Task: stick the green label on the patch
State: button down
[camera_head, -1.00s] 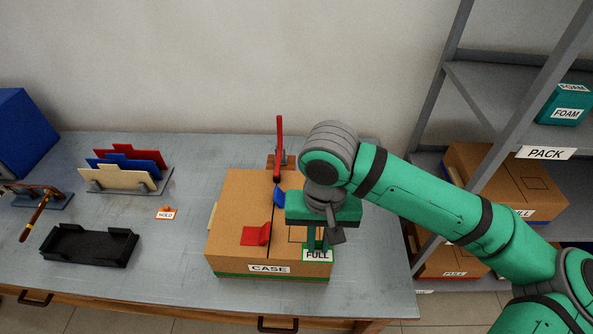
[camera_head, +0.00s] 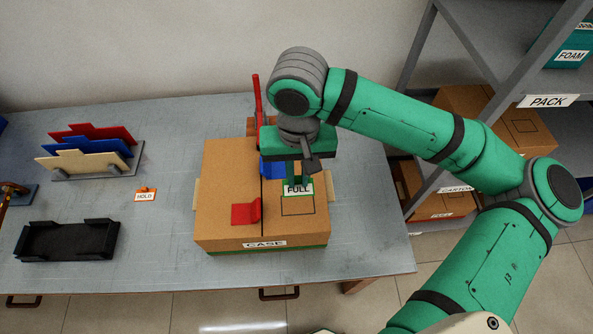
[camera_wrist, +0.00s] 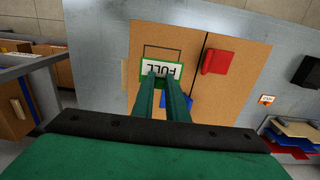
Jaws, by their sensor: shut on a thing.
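The green-bordered label (camera_head: 298,190), marked FULL, is in my gripper (camera_head: 297,179), which is shut on it. The label also shows in the wrist view (camera_wrist: 161,71), at the fingertips. The patch (camera_head: 298,207) is a thin black outline on top of the cardboard case (camera_head: 222,205), right of its dark seam. In the head view the label covers the patch's far edge. In the wrist view it overlaps the near part of the patch outline (camera_wrist: 180,49). I cannot tell whether the label touches the cardboard.
A red piece (camera_head: 246,213) and a blue piece (camera_head: 271,168) lie by the seam on the case. A red-handled tool (camera_head: 257,95) stands behind it. A black tray (camera_head: 66,240), a HOLD tag (camera_head: 145,195) and a card rack (camera_head: 95,172) are left. A shelf unit (camera_head: 415,60) is right.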

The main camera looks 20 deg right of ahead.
send_over(297, 201)
jog(key=shift+s+f, duration=0.1)
jog(key=shift+f, duration=3.25)
jog(key=shift+f, duration=1.2)
jog(key=c, duration=1.7)
grip_release()
jog(key=shift+o, duration=0.2)
jog(key=shift+r, duration=3.55)
